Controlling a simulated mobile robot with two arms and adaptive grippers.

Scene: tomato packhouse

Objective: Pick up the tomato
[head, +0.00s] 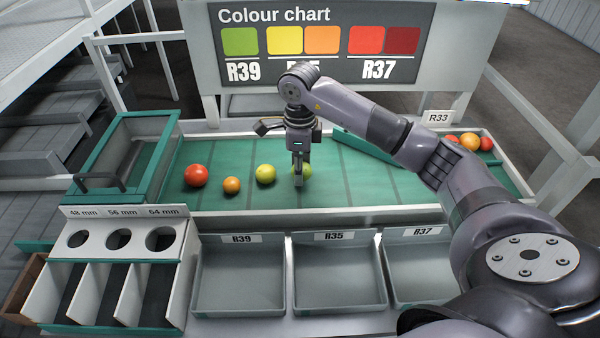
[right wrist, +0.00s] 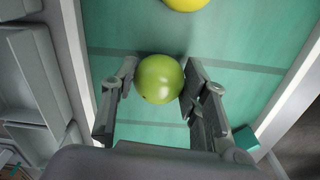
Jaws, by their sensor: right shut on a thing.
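A green tomato (head: 307,171) is at the right end of a row on the green conveyor belt, partly hidden by my right gripper (head: 298,176). In the right wrist view the green tomato (right wrist: 159,79) sits between the two fingers, and the gripper is shut on it. It appears to be at belt level; I cannot tell whether it is clear of the surface. Left of it on the belt are a yellow-green tomato (head: 265,174), a small orange tomato (head: 231,185) and a red tomato (head: 196,175). My left gripper is not in view.
Grey trays labelled R39 (head: 240,308), R35 (head: 338,303) and R37 (head: 408,293) stand in front of the belt. A sizing board (head: 98,226) with three holes is at left. More tomatoes lie by the R33 sign (head: 438,117). A colour chart (head: 320,45) stands behind.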

